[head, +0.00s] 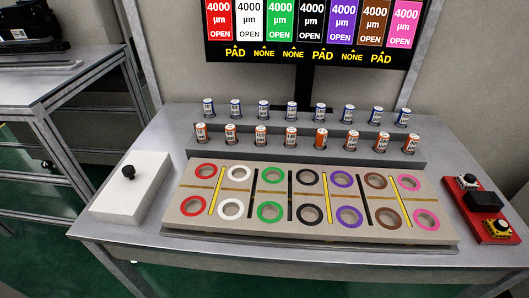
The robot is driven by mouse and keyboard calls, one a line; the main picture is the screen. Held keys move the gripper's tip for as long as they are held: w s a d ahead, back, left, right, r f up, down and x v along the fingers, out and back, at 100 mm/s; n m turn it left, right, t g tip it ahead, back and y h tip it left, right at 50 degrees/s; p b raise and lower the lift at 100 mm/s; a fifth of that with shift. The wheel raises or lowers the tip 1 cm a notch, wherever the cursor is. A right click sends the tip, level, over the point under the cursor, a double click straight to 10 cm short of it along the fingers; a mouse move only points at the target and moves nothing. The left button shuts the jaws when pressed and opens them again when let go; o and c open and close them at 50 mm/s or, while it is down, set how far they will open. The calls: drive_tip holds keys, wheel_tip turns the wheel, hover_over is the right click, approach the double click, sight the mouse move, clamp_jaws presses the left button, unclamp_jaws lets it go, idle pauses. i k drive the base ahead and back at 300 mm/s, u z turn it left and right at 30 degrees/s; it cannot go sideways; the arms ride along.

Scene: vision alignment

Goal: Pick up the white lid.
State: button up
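The white lid (117,201) is a flat white slab with a round black knob (128,172) on top. It lies at the left end of the grey table in the head view, left of the beige board and apart from it. Nothing covers it. What is under it cannot be seen. My gripper does not show in this view.
A beige board (182,222) with coloured rings fills the table's middle. Behind it, a grey stepped rack (300,168) holds two rows of small cylinders. A red box (480,210) with buttons sits at right. A display panel (310,50) stands behind.

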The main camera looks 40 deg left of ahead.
sight(127, 198)
drive_tip(key=u, duration=2.15)
drive_tip(key=i, duration=0.7)
drive_tip(key=u, duration=0.35)
